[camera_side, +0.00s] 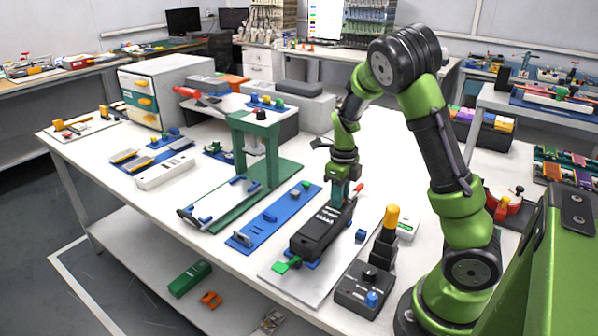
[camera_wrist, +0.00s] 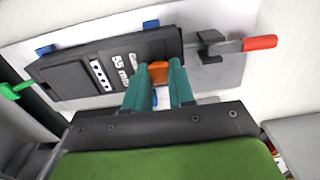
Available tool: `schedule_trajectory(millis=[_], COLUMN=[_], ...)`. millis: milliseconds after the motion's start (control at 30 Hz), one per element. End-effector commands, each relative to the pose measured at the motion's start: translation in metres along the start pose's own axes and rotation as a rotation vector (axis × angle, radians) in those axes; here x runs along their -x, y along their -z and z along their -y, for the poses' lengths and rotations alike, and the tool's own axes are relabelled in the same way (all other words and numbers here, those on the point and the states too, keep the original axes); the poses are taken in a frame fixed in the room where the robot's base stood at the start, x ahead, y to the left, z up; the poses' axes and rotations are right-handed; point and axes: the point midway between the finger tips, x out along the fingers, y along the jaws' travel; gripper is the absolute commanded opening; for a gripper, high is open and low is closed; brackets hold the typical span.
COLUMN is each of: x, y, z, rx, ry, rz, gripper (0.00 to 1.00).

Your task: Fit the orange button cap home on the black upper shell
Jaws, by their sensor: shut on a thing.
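The black upper shell (camera_side: 318,234) lies in a fixture on a white plate near the front of the table. In the wrist view the shell (camera_wrist: 75,73) spans the upper left, with a white strip and pale markings on its face. My gripper (camera_side: 340,197) points down at the shell's far right end. In the wrist view its teal fingers (camera_wrist: 159,82) are shut on the orange button cap (camera_wrist: 158,70), which sits between the fingertips at the shell's near edge. Whether the cap touches the shell or is seated cannot be told; the fingers hide it in the side view.
A red-handled clamp (camera_wrist: 258,43) stands beside the shell's right end, and a green clamp handle (camera_side: 284,265) at its left end. A black box with a yellow-topped post (camera_side: 390,218) stands to the right. A blue fixture rail (camera_side: 276,215) lies to the left.

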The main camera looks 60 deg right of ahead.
Motion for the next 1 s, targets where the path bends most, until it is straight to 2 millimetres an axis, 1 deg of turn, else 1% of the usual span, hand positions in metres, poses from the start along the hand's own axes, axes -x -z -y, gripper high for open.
schedule_trajectory(millis=[133,600,1000], x=[-0.004,0.006,0.007], y=[0.000,0.000,0.000], z=[0.000,0.000,0.000], rx=[-0.001,0.000,0.000], ry=[-0.001,-0.001,-0.001], rz=[-0.001,0.000,0.000], gripper=[0.00,0.00,0.00])
